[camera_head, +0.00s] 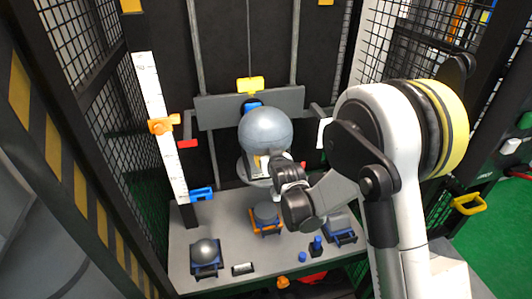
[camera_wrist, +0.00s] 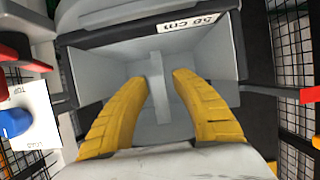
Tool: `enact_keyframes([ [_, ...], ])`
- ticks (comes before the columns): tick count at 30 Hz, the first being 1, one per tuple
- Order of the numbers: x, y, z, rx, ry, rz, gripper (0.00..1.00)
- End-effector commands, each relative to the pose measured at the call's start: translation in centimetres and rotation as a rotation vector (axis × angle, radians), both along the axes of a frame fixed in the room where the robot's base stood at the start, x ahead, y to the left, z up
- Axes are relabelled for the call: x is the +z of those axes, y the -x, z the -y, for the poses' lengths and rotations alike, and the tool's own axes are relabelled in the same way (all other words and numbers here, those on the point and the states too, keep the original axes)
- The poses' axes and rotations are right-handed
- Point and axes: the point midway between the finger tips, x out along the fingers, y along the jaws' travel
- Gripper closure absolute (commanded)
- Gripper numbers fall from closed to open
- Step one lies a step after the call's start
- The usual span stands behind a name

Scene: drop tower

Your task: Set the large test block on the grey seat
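In the head view my gripper (camera_head: 265,161) is just under a large grey ball (camera_head: 265,128), beside a round grey plate (camera_head: 245,168). I cannot tell which grey part is the seat. Dome-topped grey pieces sit in a blue holder (camera_head: 205,270) and an orange holder (camera_head: 268,229); a greyish block (camera_head: 338,222) sits at the right.
The grey table (camera_head: 185,235) also bears small blue cylinders (camera_head: 317,243) and a small labelled piece (camera_head: 243,268). A white ruler (camera_head: 160,125) with orange and blue sliders stands left. Mesh cage walls (camera_head: 85,40) close in both sides. A red tab (camera_wrist: 310,95) juts in at the right.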

Motion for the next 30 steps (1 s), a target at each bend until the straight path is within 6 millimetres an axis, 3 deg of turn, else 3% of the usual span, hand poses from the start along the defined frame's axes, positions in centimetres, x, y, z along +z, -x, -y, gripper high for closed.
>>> enact_keyframes([
  [5,0.4,0.7,0.2,0.0,0.0,0.001,0.69],
  [18,2.9,6.4,1.8,0.0,-0.001,0.003,0.69],
  [30,3.2,7.1,2.0,0.0,-0.001,0.004,0.69],
])
